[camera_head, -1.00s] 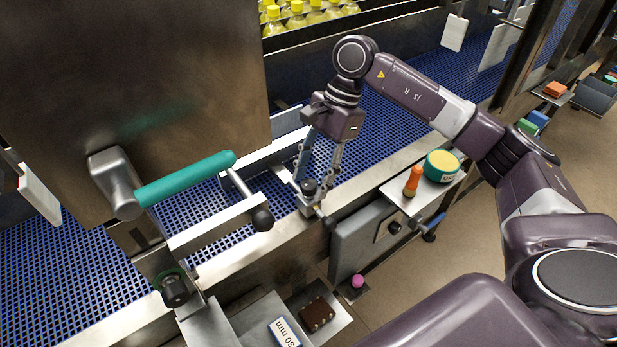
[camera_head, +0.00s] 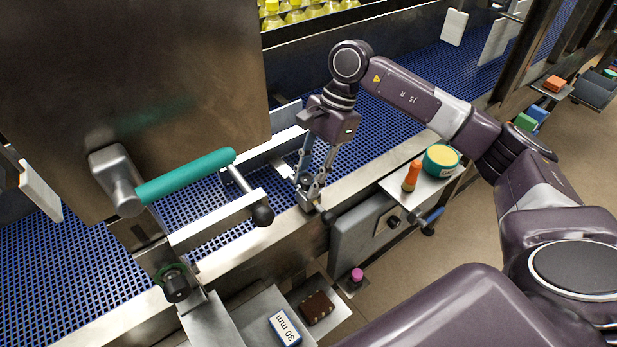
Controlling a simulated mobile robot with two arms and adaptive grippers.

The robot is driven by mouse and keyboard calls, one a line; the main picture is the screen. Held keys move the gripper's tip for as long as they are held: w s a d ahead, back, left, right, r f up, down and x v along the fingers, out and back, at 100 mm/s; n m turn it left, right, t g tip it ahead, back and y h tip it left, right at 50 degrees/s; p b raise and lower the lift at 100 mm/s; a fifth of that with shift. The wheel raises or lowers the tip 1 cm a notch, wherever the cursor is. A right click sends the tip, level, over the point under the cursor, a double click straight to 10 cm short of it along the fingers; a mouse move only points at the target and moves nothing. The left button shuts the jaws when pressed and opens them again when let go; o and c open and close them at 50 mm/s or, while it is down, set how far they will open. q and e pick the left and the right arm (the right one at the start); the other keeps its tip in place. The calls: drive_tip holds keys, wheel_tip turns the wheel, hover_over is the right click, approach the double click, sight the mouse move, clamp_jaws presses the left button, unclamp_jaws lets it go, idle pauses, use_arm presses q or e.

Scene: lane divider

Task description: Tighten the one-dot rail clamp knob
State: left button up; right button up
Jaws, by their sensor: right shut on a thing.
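My right gripper (camera_head: 312,187) points down at the near edge of the conveyor, its fingers shut on a small dark clamp knob (camera_head: 307,180). The fingers largely hide the knob, and I cannot make out any dots on it. The knob sits on a metal bracket at the end of the guide rail. Another dark clamp knob (camera_head: 175,284) with a green ring stands at the lower left, by the near rail, clear of the gripper. My left gripper is out of view.
A teal-handled lever (camera_head: 185,178) and a rail bar with a black ball end (camera_head: 262,214) lie left of the gripper.

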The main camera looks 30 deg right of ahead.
drive_tip(key=shift+f+m+t+b, duration=0.2)
drive_tip(key=shift+m+t+b, duration=0.2)
drive_tip(key=shift+m+b, duration=0.45)
drive_tip(key=m+t+b, duration=0.1)
drive_tip(key=m+b, duration=0.1)
drive_tip(key=shift+b, duration=0.4)
drive_tip(key=m+t+b, duration=0.1)
drive_tip(key=m+b, duration=0.1)
drive_tip(key=m, duration=0.1)
drive_tip(key=m+t+h+b, duration=0.1)
drive_tip(key=m+b, duration=0.1)
drive_tip(key=m, duration=0.1)
drive_tip(key=shift+r+m+b, duration=0.1)
drive_tip(key=shift+m+b, duration=0.15)
drive_tip(key=shift+b, duration=0.15)
drive_tip(key=m+t+h+b, duration=0.1)
drive_tip(key=m+b, duration=0.1)
drive_tip(key=m, duration=0.2)
drive_tip(key=shift+w+r, duration=0.1)
drive_tip(key=shift+r+m+t+h+b, duration=0.15)
drive_tip(key=shift+m+h+b, duration=0.25)
drive_tip(key=shift+m, duration=0.65)
drive_tip(key=shift+m+t+h+b, duration=0.25)
drive_tip(key=shift+m+h+b, duration=0.15)
drive_tip(key=shift+m, duration=0.65)
